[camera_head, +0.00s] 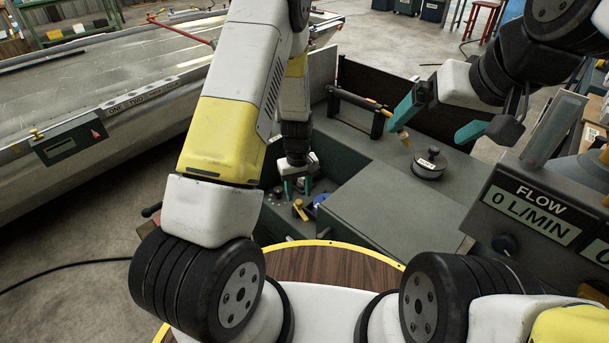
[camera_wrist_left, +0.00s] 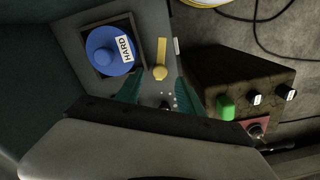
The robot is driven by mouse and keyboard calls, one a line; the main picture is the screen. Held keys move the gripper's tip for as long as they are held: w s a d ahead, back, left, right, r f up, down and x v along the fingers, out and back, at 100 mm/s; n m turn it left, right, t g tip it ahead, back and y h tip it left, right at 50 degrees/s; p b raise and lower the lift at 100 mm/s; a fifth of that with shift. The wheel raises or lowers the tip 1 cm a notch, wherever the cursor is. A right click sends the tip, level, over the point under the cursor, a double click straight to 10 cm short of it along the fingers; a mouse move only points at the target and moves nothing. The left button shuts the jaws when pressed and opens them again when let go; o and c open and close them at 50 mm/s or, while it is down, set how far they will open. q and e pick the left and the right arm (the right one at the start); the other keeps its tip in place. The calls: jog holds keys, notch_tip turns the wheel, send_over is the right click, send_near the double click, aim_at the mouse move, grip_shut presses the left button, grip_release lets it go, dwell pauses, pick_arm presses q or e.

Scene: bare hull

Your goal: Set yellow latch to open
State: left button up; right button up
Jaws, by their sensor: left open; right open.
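The yellow latch (camera_head: 299,209) is a short bar with a round knob, set on a grey panel in the recess left of the flat grey top. In the left wrist view the latch (camera_wrist_left: 161,58) points away from the gripper, its round knob nearest. My left gripper (camera_head: 297,186) is open just above the panel. In its wrist view the teal fingers (camera_wrist_left: 160,84) straddle the line of the latch; I cannot tell whether they touch it. My right gripper (camera_head: 428,132) is open and empty above the grey top.
A box with a green button (camera_wrist_left: 226,107) is to the right. A dark round lidded weight (camera_head: 429,164) and a rod on a rack (camera_head: 354,98) stand behind. A FLOW display (camera_head: 532,212) is at right.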

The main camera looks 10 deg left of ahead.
pick_arm(q)
jog(key=shift+r, duration=2.15)
jog(key=shift+r, duration=0.15)
notch_tip(320, 180, up, 12)
jog(key=m+t+h, duration=0.1)
send_over(299, 201)
jog(key=s, duration=0.1)
jog(key=s+r+m+t+h, duration=0.15)
jog(key=s+r, duration=0.35)
jog(key=r, duration=0.6)
jog(key=s+a+r+m+t, duration=0.3)
jog(key=s+r, duration=0.8)
jog(key=s, duration=0.3)
jog(key=shift+s+a+r+t, duration=0.2)
jog(key=shift+s+r+t, duration=0.15)
jog(key=shift+s, duration=0.05)
jog(key=shift+m, duration=0.35)
